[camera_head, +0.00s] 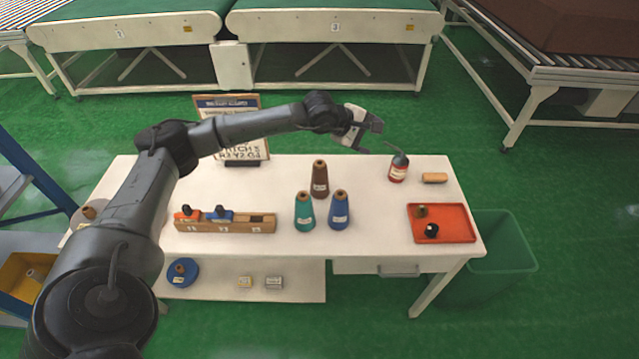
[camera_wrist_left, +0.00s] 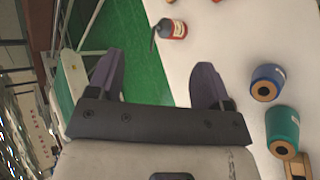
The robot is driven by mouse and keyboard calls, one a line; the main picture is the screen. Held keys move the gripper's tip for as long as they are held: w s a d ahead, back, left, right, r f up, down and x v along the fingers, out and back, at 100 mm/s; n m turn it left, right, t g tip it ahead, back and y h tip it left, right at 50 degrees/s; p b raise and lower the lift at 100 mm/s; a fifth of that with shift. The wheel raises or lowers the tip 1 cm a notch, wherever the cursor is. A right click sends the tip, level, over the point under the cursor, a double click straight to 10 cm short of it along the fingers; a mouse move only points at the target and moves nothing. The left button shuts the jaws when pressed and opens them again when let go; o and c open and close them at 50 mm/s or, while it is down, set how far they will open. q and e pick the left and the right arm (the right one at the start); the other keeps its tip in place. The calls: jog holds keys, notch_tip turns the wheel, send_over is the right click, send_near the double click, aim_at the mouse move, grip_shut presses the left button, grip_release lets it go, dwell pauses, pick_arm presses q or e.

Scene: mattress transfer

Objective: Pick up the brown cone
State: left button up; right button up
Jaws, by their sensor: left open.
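The brown cone (camera_head: 319,180) stands upright on the white table, just behind a teal cone (camera_head: 304,212) and a blue cone (camera_head: 338,210). My left gripper (camera_head: 372,136) is open and empty, above the table's far edge, to the right of and behind the brown cone. In the left wrist view its two fingers (camera_wrist_left: 158,80) are spread with green floor and the table edge between them. That view shows the blue cone (camera_wrist_left: 268,83) and the teal cone (camera_wrist_left: 282,130) to the right of the fingers. I cannot make out the brown cone there. My right gripper is not in view.
A red tray (camera_head: 464,211) with small items lies at the right. A wooden rack (camera_head: 262,221) is left of the cones. A sign (camera_head: 258,150) stands at the back.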

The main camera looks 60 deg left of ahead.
pick_arm(q)
jog(key=s+a+f+m+g+y, duration=0.3)
jog(key=s+a+f+g+y, duration=0.1)
jog(key=a, duration=0.1)
jog(key=m+g+y, duration=0.2)
jog(key=m+g, duration=0.2)
jog(key=m, duration=0.1)
send_near(320, 164)
jog(key=shift+b+x, duration=1.05)
jog(key=shift+x, duration=3.25)
jog(key=shift+s+d+f, duration=0.1)
jog(key=shift+s+d, duration=0.05)
jog(key=shift+d, duration=0.05)
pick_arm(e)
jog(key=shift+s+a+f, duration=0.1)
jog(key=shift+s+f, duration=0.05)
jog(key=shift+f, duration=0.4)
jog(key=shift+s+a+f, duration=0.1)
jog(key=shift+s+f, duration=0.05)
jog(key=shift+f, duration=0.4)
pick_arm(q)
jog(key=c, duration=0.9)
grip_shut()
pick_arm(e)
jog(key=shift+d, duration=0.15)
